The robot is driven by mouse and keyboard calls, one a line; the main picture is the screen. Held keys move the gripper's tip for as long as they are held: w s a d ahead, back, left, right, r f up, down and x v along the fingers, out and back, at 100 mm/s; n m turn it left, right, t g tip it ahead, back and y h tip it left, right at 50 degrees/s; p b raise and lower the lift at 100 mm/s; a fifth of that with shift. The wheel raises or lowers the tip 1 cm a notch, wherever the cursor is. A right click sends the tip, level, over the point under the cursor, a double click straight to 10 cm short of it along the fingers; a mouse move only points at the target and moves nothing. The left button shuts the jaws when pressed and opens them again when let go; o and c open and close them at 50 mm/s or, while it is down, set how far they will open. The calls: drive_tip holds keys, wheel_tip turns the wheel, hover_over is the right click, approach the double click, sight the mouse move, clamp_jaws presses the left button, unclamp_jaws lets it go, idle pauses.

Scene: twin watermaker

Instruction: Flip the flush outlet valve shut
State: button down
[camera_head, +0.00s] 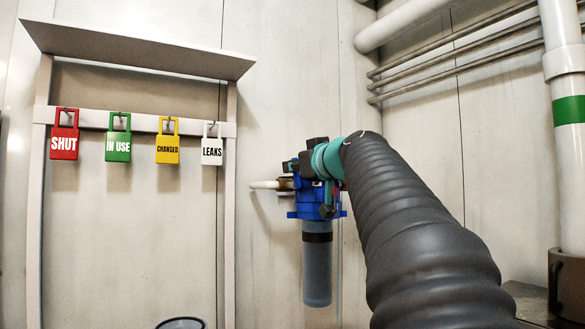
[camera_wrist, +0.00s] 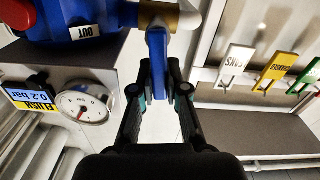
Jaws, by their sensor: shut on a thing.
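The flush outlet valve has a brass body (camera_wrist: 160,17) with a blue lever (camera_wrist: 157,52), at the top middle of the wrist view. My gripper (camera_wrist: 163,88) is shut on the lever, with a finger on each side of its free end. In the wrist view the lever stands roughly crosswise to the white outlet pipe (camera_wrist: 190,19). In the head view the brass body (camera_head: 284,184) sits at the left of the blue filter head (camera_head: 303,215). There the lever and fingertips are hard to make out behind my wrist and arm.
A label reading OUT (camera_wrist: 84,32), a round gauge (camera_wrist: 82,106) and a 0.2 bar display (camera_wrist: 31,98) are close on the left. Red, green, yellow and white tags (camera_head: 211,151) hang on a rack left of the filter. A grey bowl (camera_head: 317,272) hangs below the head.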

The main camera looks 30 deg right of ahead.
drive_tip(key=shift+d+m, duration=0.35)
drive_tip(key=shift+m, duration=0.55)
drive_tip(key=shift+r, duration=0.1)
drive_tip(key=c, duration=1.2)
unclamp_jaws()
drive_tip(key=shift+a, duration=0.1)
drive_tip(key=shift+o, duration=0.2)
